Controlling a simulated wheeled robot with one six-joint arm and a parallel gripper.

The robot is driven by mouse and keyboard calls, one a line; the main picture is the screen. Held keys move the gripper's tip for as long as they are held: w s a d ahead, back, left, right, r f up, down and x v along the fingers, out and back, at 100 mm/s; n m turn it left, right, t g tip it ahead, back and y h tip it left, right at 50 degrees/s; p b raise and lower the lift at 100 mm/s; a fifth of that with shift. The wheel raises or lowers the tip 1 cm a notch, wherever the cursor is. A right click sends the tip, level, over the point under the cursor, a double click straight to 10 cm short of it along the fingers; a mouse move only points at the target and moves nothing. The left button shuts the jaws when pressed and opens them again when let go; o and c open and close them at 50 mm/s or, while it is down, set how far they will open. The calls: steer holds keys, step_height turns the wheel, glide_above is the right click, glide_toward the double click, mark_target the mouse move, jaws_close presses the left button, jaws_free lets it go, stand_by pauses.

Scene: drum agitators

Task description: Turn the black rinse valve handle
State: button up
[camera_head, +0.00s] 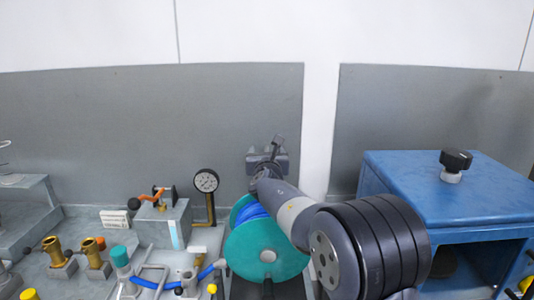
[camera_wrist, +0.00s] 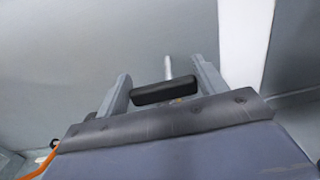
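My gripper (camera_head: 266,157) is raised in front of the grey wall panel, above the teal reel, in the head view. In the wrist view its two fingers (camera_wrist: 165,88) stand wide apart. A black bar-shaped grip, which looks like the rinse valve handle (camera_wrist: 163,93), lies crosswise between them. Its ends come close to both fingers; I cannot tell whether they touch. A bit of brass shows just under it, and a thin pale rod (camera_wrist: 168,66) rises behind. In the head view my gripper and arm hide the handle and what it is mounted on.
A teal reel (camera_head: 266,256) with blue hose stands below my arm. A pressure gauge (camera_head: 206,181) and an orange lever (camera_head: 152,196) are to the left. A blue cabinet (camera_head: 440,190) with a black knob (camera_head: 456,160) is to the right. Brass fittings (camera_head: 93,255) stand at lower left.

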steer(key=c, duration=0.5)
